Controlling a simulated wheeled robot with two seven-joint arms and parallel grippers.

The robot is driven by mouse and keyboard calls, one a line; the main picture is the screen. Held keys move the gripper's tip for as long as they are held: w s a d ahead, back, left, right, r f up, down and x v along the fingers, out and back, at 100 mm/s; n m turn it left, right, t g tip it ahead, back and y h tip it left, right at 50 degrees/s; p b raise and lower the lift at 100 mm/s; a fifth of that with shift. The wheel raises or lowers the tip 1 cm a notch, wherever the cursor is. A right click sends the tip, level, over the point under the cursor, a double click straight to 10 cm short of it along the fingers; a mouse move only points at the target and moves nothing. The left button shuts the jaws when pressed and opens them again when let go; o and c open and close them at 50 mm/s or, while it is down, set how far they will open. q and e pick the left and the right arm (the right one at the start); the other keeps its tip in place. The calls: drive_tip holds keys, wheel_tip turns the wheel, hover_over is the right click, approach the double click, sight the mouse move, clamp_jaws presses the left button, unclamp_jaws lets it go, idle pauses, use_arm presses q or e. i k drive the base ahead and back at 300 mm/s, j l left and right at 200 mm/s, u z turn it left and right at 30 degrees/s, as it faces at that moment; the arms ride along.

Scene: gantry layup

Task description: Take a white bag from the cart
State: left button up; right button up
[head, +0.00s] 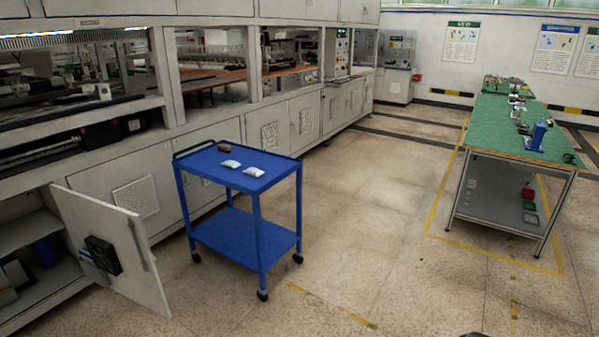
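A blue two-shelf cart (215,172) on casters stands left of the middle in the head view, beside the long grey machine. Two small white bags lie on its top shelf: one white bag (231,163) to the left and one white bag (254,171) to the right and nearer. A brown object (224,147) lies behind them on the same shelf. The cart's lower shelf (245,238) looks empty. Neither of my grippers is clearly visible. A small dark shape at the bottom edge is too cut off to identify.
An open cabinet door (112,245) of the grey machine (130,180) juts out left of the cart. A green-topped workbench (490,130) with tools stands at the right inside yellow floor lines. The floor (370,220) between cart and workbench is clear.

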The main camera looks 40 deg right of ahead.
sight(252, 171)
drive_tip(key=z, duration=1.1)
drive_tip(key=i+j, duration=0.4)
drive_tip(key=i+j+u, duration=0.1)
drive_tip(key=i+j, duration=0.25)
drive_tip(key=i, duration=0.3)
drive_tip(key=i+j, duration=0.35)
drive_tip(key=i, duration=0.2)
drive_tip(key=k+u, duration=0.05)
